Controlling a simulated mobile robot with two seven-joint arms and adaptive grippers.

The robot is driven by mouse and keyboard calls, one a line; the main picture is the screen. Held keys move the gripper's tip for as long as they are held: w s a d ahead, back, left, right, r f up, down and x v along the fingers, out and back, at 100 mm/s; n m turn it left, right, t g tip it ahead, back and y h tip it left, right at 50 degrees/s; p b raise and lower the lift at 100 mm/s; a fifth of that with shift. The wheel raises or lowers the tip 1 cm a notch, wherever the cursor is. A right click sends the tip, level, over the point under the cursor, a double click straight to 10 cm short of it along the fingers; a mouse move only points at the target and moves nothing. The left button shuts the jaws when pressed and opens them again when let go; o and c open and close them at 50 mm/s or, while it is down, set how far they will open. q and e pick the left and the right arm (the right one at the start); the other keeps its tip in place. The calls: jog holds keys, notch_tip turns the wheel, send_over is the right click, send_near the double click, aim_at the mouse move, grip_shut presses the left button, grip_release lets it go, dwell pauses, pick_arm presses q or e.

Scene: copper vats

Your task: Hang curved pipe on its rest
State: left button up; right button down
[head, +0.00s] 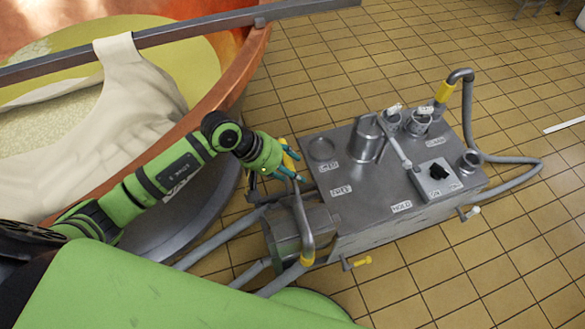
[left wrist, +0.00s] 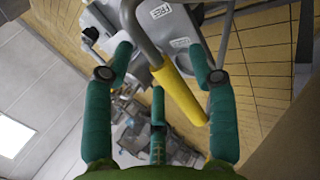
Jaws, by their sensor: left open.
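A grey curved pipe (head: 302,225) rises at the near left end of the metal cart. A yellow sleeve (head: 290,155) shows beside my left gripper (head: 287,170). In the left wrist view, a grey pipe (left wrist: 137,30) with a yellow sleeve (left wrist: 180,90) passes between the spread teal fingers of my left gripper (left wrist: 160,75). The fingers are open; I cannot tell whether any touches the sleeve. Another curved pipe (head: 467,100) with a yellow sleeve (head: 445,91) stands at the cart's right end. I cannot tell which part is the rest. My right gripper is not in view.
The metal cart (head: 375,205) carries a steel jug (head: 367,138), small cups (head: 418,124), a black knob (head: 438,172) and labels, including FREE and HOLD. A large copper vat (head: 232,85) with a draped cloth (head: 135,100) fills the upper left. Tiled floor (head: 530,235) is clear at right.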

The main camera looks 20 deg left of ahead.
pick_arm(q)
jog(key=v, duration=1.1)
jog(key=shift+d, duration=0.15)
